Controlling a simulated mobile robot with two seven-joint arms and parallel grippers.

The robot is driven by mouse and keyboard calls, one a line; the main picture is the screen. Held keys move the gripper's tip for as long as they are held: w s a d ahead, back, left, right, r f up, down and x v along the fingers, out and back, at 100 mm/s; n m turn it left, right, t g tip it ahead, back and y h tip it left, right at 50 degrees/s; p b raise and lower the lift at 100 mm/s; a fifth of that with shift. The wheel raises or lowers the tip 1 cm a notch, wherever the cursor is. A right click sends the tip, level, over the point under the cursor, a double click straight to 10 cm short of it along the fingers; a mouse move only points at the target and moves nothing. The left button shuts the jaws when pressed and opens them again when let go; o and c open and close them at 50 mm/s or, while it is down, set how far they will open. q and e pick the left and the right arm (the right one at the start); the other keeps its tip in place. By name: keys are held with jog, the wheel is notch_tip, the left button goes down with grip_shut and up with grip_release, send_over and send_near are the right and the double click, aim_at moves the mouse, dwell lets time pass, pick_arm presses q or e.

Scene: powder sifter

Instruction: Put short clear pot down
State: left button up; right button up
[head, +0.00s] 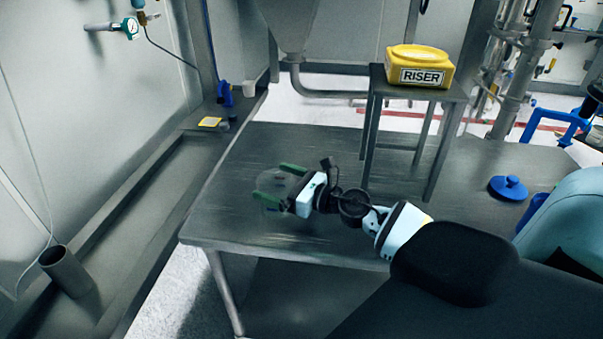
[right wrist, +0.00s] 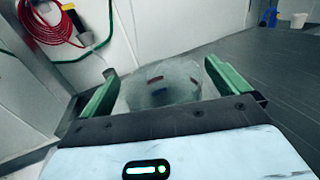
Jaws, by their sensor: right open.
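The short clear pot (head: 274,183) is see-through and stands on the metal table (head: 230,222), near its left part. My right gripper (head: 272,185) is at the pot, with its green fingers on either side of it. In the right wrist view the pot (right wrist: 160,85) lies between the two open fingers (right wrist: 160,88), with small dark and reddish marks on it. Whether the fingers touch its wall is hard to tell. My left gripper is not in view.
A yellow RISER block (head: 418,62) sits on a small raised stand (head: 376,84) at the back. A blue lid-like piece (head: 508,187) lies on the table at the right. A grey cylinder (head: 66,270) stands at the lower left. The table around the pot is clear.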

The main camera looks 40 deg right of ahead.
jog(key=v, duration=0.3)
jog(key=b+v, duration=0.1)
jog(key=v, duration=0.3)
jog(key=b+v, duration=0.1)
jog(key=v, duration=0.2)
jog(key=shift+s+f, duration=0.2)
jog(key=shift+f, duration=0.1)
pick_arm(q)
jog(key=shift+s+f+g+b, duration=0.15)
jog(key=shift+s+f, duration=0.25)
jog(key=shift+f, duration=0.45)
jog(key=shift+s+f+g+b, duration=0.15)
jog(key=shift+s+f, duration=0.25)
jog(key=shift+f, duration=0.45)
pick_arm(e)
jog(key=shift+s+d+r, duration=0.15)
jog(key=shift+s+d, duration=0.15)
jog(key=shift+s, duration=0.2)
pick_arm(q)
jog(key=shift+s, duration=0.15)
